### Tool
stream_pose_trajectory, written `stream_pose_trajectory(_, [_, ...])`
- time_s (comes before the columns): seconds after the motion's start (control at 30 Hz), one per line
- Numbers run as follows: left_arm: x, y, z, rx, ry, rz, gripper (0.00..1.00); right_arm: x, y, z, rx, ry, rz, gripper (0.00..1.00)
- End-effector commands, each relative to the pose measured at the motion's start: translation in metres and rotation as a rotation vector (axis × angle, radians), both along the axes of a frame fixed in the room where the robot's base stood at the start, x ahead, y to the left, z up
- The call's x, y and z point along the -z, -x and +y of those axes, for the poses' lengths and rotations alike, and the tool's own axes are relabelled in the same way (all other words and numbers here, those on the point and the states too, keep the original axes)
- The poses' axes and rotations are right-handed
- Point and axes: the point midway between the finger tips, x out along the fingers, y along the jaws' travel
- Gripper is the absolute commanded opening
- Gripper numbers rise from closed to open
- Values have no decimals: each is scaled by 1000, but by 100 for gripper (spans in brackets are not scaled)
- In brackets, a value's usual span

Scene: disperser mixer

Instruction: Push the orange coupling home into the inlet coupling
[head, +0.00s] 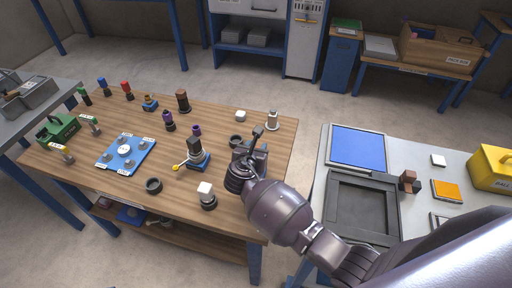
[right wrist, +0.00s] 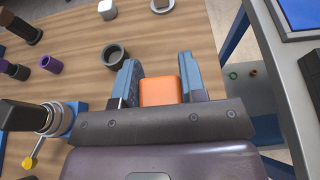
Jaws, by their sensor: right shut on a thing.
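My right gripper (head: 250,152) is over the right end of the wooden table. In the right wrist view, its two blue-grey fingers (right wrist: 158,65) are shut on the orange coupling (right wrist: 159,90), which shows as a rounded orange block. The coupling is hidden in the head view. A blue-based fitting (head: 198,158) with a dark cylinder, a silver ring and a yellow lever stands left of the gripper. It also shows at the left of the right wrist view (right wrist: 68,118). I cannot tell whether it bears the inlet coupling. My left gripper is out of view.
A dark ring (right wrist: 115,55) lies just beyond the left finger. A white-topped piece (head: 206,193) and another dark ring (head: 153,185) are nearer the front edge. A blue plate (head: 126,155) lies to the left. A gap separates this table from the grey bench (head: 318,180).

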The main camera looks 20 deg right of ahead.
Motion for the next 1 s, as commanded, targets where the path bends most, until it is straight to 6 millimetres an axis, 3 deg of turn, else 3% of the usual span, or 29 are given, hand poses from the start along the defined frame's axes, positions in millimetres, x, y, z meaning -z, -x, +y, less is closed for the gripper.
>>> stream_pose_trajectory(0.57, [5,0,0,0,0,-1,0,12,0,0,-1,1,0,8])
stream_pose_trajectory(0.6, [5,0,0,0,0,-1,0,11,0,0,-1,0,-1,44])
stream_pose_trajectory(0.73, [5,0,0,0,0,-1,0,11,0,0,-1,0,-1,64])
stream_pose_trajectory(0.77, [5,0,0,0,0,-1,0,11,0,0,-1,0,-1,68])
stream_pose_trajectory(1.0, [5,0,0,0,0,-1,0,12,0,0,0,0,1,68])
